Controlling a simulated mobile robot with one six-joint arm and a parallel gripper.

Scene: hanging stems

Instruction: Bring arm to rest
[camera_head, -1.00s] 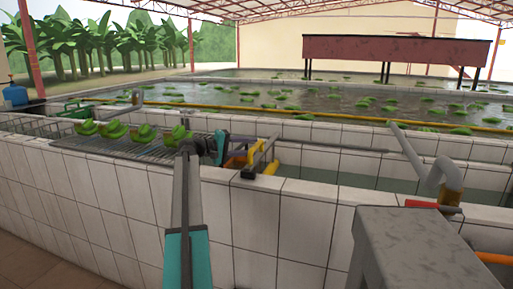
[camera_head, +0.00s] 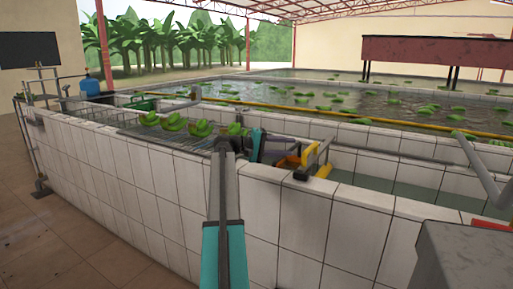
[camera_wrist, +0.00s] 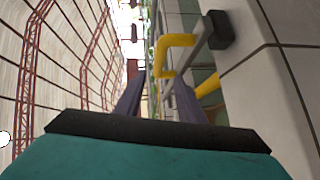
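My arm rises from the bottom middle of the head view to the tiled wall's top edge. In the wrist view my gripper (camera_wrist: 153,92) has its two dark purple-grey fingers apart, with nothing visible between them. In the head view its teal and dark end shows just right of the green banana bunches (camera_head: 174,122). These bunches lie in a row on a metal rack (camera_head: 133,131). A yellow-handled tool (camera_head: 308,155) with black feet sits on the wall right of the gripper; its yellow bar (camera_wrist: 177,41) is close to the fingers in the wrist view.
The white tiled wall (camera_head: 150,185) runs across in front of me. Behind it lie water basins with floating green fruit (camera_head: 342,100). A grey pipe (camera_head: 482,170) stands at right, a blue jug (camera_head: 90,86) at left. Brown floor (camera_head: 60,235) is clear at lower left.

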